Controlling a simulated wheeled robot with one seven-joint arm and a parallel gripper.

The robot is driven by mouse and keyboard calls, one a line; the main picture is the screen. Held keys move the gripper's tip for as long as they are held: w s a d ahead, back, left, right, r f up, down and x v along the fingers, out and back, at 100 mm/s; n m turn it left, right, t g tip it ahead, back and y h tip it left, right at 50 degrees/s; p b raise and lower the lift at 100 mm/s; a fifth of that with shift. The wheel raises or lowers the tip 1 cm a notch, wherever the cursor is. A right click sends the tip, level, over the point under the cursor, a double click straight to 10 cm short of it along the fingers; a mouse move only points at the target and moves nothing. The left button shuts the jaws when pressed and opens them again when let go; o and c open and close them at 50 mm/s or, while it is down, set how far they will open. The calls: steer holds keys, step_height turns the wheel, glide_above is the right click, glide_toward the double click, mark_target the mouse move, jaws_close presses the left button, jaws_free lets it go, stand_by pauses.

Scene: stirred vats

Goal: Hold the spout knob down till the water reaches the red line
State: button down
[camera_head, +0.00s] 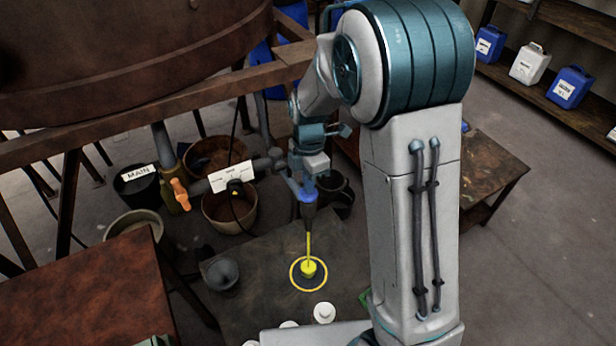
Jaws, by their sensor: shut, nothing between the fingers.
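My gripper (308,224) points down over the dark tabletop, its narrow dark fingers together and empty. A thin yellow upright line runs from beneath its fingertips to a small yellow piece (309,268) inside a yellow ring on the tabletop. I cannot tell whether the fingers touch the line. An orange handle (180,194) is on the pipework farther left. No red line or water level can be made out.
A large brown vat (120,50) on a rusty frame fills the upper left. A black bucket labelled MAIN (137,186) and several tubs stand below. A grey funnel-like cup (223,275) and white-topped items (324,312) are on the dark table (262,262). Shelves with jugs stand right.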

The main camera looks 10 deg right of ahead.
steer(key=shift+s+d+f, duration=0.1)
steer(key=shift+s+f, duration=0.25)
steer(key=shift+f, duration=0.35)
step_height(320, 180, up, 15)
steer(key=w+p, duration=0.2)
steer(key=shift+w+r, duration=0.15)
steer(key=s+d+m+t, duration=0.2)
steer(key=s+d+m, duration=0.2)
steer(key=s+m, duration=0.5)
steer(key=s+d+r+m+t, duration=0.1)
steer(key=s+d+m, duration=0.4)
steer(key=s+m, duration=0.5)
steer(key=m+t, duration=0.1)
steer(key=m, duration=0.2)
steer(key=shift+s+r+m, duration=0.25)
steer(key=shift+r+m, duration=0.05)
